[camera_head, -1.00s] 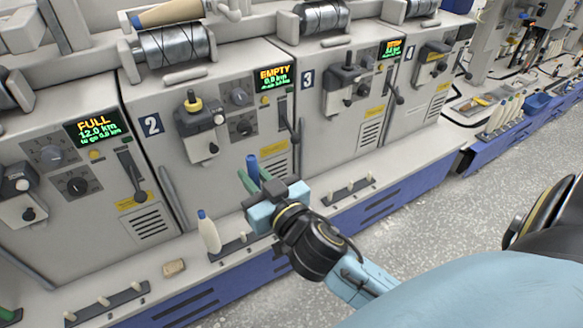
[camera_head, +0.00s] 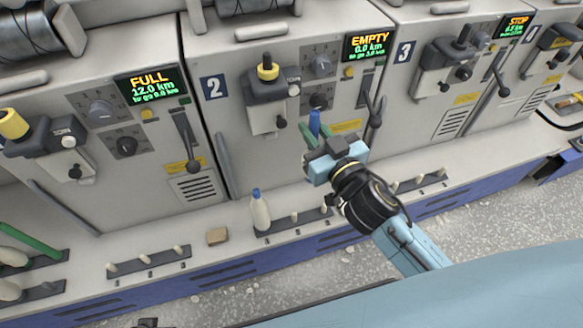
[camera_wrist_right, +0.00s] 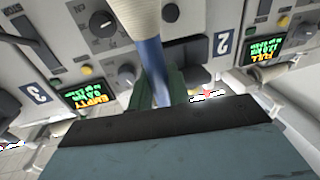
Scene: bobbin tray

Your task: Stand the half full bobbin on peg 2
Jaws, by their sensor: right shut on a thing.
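My right gripper (camera_head: 318,131) is shut on a bobbin with a blue tube (camera_head: 314,123), in front of unit 2. The blue end points up between the green fingers. In the wrist view the blue tube (camera_wrist_right: 153,70) leads to cream yarn (camera_wrist_right: 136,16); its far end is out of frame. In the head view the gripper hides the lower part. How full it is, I cannot tell. The ledge in front of unit 2 has a rail with short pegs (camera_head: 295,217). Another blue-tipped cream bobbin (camera_head: 261,213) stands upright at its left end. My left gripper is not seen.
Unit 2 has a yellow-topped holder (camera_head: 267,90) and a display (camera_head: 369,46) reading EMPTY. A small tan block (camera_head: 217,236) lies on the ledge. Another peg rail (camera_head: 150,262) is to its left. A green tube (camera_head: 30,242) and pale bobbins are at the far left.

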